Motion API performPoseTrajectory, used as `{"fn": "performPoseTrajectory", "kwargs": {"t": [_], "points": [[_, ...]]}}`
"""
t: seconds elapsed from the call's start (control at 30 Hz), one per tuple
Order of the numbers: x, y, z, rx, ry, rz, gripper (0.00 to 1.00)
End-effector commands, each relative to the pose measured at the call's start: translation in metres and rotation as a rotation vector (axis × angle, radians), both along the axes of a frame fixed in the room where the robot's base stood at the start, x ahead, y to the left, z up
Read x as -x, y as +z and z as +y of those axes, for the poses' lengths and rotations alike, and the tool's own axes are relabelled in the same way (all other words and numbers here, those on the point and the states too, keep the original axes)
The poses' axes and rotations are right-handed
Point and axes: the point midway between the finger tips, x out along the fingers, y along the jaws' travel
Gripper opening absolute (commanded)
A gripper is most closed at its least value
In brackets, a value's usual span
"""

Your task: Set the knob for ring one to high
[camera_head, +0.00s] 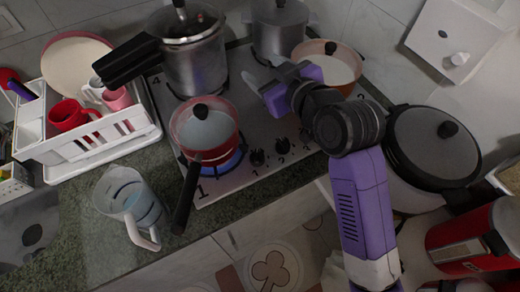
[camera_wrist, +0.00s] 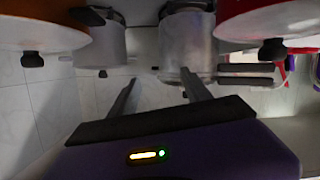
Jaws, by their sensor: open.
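The stove (camera_head: 222,186) has a large "1" on its near left corner. A red pan with a glass lid (camera_head: 204,130) stands on that ring, with a blue flame (camera_head: 237,158) under it. The knob for ring one (camera_head: 257,157) is the leftmost in the front row; its exact setting is too small to read. The knob marked 2 (camera_head: 282,146) is to its right. My gripper (camera_head: 262,71) is open and empty above the back of the stove, well away from the knobs. In the wrist view its fingers (camera_wrist: 160,78) are apart, and no knob shows.
The red pan's handle (camera_head: 186,200) juts past the front edge.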

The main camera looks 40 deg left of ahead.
Motion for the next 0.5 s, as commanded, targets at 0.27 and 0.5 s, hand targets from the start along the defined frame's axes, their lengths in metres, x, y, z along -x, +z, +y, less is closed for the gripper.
{"fn": "performPoseTrajectory", "kwargs": {"t": [0.27, 0.5], "points": [[0.017, -0.029, 0.002, 0.509, 0.358, -0.059, 0.57], [0.055, -0.079, -0.058, 0.832, 0.685, 0.025, 0.57]]}}
